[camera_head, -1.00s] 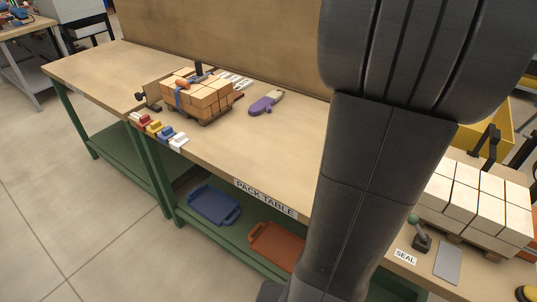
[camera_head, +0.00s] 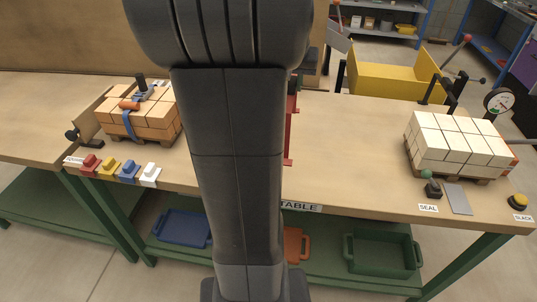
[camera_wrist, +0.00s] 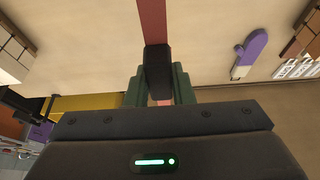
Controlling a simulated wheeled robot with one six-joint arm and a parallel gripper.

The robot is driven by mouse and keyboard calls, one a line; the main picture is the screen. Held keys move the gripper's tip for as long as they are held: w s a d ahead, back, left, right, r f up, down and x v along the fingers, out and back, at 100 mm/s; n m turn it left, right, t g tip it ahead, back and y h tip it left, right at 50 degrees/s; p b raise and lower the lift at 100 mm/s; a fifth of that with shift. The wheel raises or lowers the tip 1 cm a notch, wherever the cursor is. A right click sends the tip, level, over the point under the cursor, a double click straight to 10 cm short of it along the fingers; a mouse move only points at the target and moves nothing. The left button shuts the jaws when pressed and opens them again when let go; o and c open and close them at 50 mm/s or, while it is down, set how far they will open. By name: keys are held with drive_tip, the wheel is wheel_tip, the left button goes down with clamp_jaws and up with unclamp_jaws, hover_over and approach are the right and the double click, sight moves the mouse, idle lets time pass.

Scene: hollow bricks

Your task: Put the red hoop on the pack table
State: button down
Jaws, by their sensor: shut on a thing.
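The red hoop (camera_head: 289,130) shows in the head view as a narrow upright red piece, mostly hidden behind my arm. In the wrist view a flat red strip of it (camera_wrist: 152,22) runs up from between the fingers. My gripper is hidden in the head view. The pack table (camera_head: 345,150) is a wood-topped bench with green legs; its label is partly covered by my arm. The hoop appears over this table top, but I cannot tell whether it touches it.
A strapped stack of tan bricks (camera_head: 155,118) stands at the left, with coloured blocks along the front edge. Pale bricks (camera_head: 455,140) on a pallet stand at the right, near a yellow bin (camera_head: 385,82). A purple-handled tool (camera_wrist: 252,50) lies on the table. Bare table top lies right of my arm.

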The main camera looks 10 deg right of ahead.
wheel_tip(320, 180, down, 10)
idle(0.5)
drive_tip(key=shift+f, duration=0.15)
drive_tip(key=c, duration=1.3)
unclamp_jaws()
drive_tip(key=shift+o, duration=0.2)
drive_tip(key=v, duration=1.2)
